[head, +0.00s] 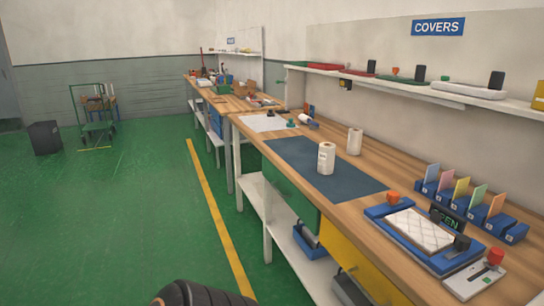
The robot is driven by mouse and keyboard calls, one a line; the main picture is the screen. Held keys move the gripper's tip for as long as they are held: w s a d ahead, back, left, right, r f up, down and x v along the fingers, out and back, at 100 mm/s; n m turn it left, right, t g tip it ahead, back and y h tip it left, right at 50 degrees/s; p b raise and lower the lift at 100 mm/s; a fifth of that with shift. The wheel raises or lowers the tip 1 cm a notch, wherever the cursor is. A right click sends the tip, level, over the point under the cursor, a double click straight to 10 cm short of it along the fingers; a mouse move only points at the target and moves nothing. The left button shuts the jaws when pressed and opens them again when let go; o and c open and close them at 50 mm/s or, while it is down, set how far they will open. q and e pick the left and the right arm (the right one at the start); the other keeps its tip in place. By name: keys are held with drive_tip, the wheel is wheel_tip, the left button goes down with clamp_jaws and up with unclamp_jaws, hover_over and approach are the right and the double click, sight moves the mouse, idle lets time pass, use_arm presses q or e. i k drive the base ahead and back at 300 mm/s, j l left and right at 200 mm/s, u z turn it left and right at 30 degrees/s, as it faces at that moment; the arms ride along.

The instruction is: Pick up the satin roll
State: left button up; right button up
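Two whitish rolls stand upright on the wooden workbench (375,178). The nearer roll (326,158) stands on a dark blue mat (300,165) and has small marks on its side. The other roll (355,142) stands just behind it to the right, by the mat's edge. A smaller white roll-like item (304,119) lies farther back. I cannot tell from their surfaces which one is satin. Neither of my grippers shows; only a dark ribbed part, likely mine, shows at the bottom edge.
A blue tray (377,212) with a quilted white pad (420,231) lies at the near right, beside a blue rack (512,232) of coloured cards. A shelf (400,85) runs above the bench.

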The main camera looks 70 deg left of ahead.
sight(328, 151)
drive_tip(key=u, duration=1.55)
drive_tip(key=i+l+u, duration=0.45)
drive_tip(key=u, duration=0.15)
drive_tip(key=i, duration=0.1)
